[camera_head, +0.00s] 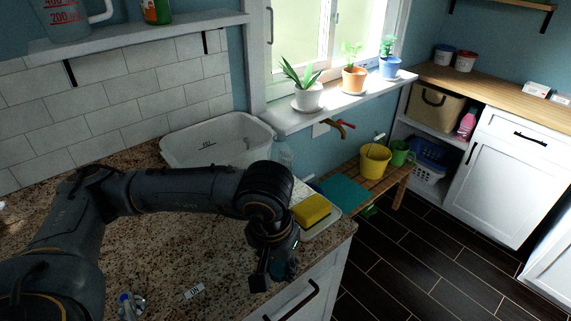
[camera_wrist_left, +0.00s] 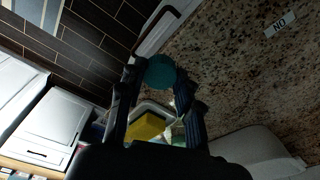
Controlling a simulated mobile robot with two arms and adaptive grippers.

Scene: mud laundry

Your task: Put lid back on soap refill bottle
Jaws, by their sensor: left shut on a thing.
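My left gripper (camera_head: 272,272) reaches over the front right of the granite counter, its fingers pointing down near the counter's edge. In the left wrist view the gripper (camera_wrist_left: 157,82) is shut on a round teal lid (camera_wrist_left: 160,71), held between its fingertips. In the head view the arm mostly hides the lid. A clear, pale bottle (camera_head: 283,152) stands behind my left arm, beside the white basin; its lower part is hidden, and I cannot tell for certain that it is the soap refill bottle. My right gripper is not in view.
A yellow sponge (camera_head: 311,210) lies on a pale tray (camera_head: 326,226) right of my gripper; the sponge also shows in the left wrist view (camera_wrist_left: 147,126). A white basin (camera_head: 190,153) stands behind the arm. A small "NO" label (camera_head: 195,291) and a small blue-and-white object (camera_head: 129,304) are at the front.

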